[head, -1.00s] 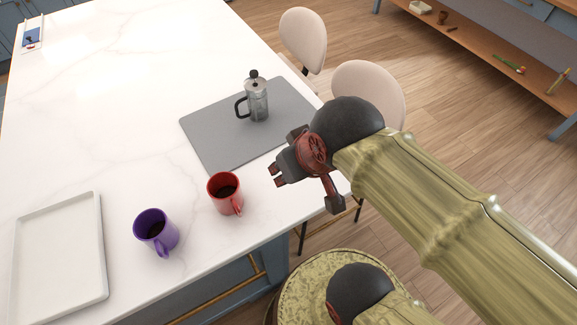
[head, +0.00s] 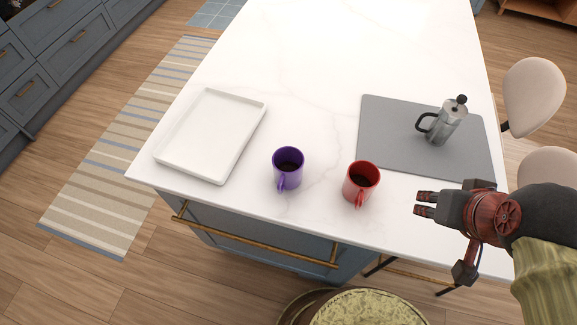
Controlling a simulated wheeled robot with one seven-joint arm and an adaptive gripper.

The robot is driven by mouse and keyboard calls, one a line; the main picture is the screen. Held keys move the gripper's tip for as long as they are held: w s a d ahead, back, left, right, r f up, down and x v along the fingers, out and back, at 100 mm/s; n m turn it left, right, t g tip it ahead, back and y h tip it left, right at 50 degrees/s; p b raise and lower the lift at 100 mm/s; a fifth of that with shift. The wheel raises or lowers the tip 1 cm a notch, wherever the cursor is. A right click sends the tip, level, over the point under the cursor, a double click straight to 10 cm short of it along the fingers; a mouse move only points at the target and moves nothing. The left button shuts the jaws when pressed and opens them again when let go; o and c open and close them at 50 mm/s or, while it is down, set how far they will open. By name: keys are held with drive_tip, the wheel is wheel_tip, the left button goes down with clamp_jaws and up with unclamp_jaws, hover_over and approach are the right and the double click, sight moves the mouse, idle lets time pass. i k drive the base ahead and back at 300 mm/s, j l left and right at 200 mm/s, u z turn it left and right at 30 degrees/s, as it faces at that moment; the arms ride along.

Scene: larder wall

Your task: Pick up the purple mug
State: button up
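My gripper (head: 424,204) is at the right, above or beside the counter's front edge, pointing left. Its two fingers look apart with a small gap, and nothing shows between them. The red mug (head: 361,185) stands between my gripper and the purple mug.
A white tray (head: 262,118) lies left of the purple mug. Two pale chairs (head: 533,95) stand beyond the right edge. The counter behind the mugs is bare.

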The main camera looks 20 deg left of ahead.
sight(287, 161)
drive_tip(key=u, duration=1.3)
